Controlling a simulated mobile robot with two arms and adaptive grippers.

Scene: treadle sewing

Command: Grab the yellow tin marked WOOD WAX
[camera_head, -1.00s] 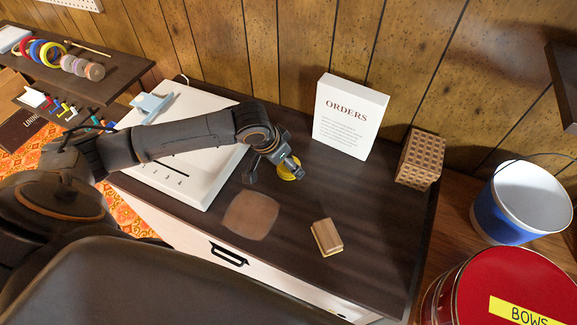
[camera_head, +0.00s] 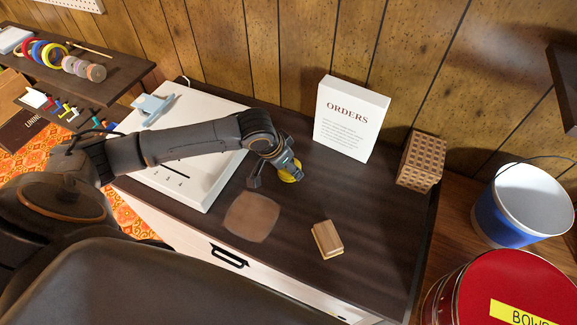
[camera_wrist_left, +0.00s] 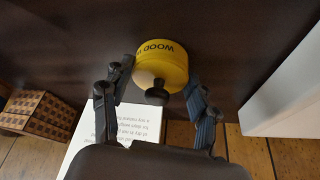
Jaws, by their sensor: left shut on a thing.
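The yellow tin (camera_wrist_left: 160,66) lettered "WOOD" shows at the top middle of the left wrist view, with a dark knob on its near side. My left gripper (camera_wrist_left: 155,82) has its fingers on both sides of the tin and is shut on it. In the head view, the yellow tin (camera_head: 291,176) is mostly hidden behind my left gripper (camera_head: 276,177), over the dark tabletop (camera_head: 330,195). I cannot tell whether the tin touches the tabletop. My right gripper is not in view.
A white ORDERS sign (camera_head: 349,120) stands behind. A wooden block (camera_head: 327,239) and a brown patch (camera_head: 251,216) lie in front. A white slotted panel (camera_head: 185,165) is left. A checkered box (camera_head: 420,160), blue bucket (camera_head: 515,215) and red tin (camera_head: 515,285) are right.

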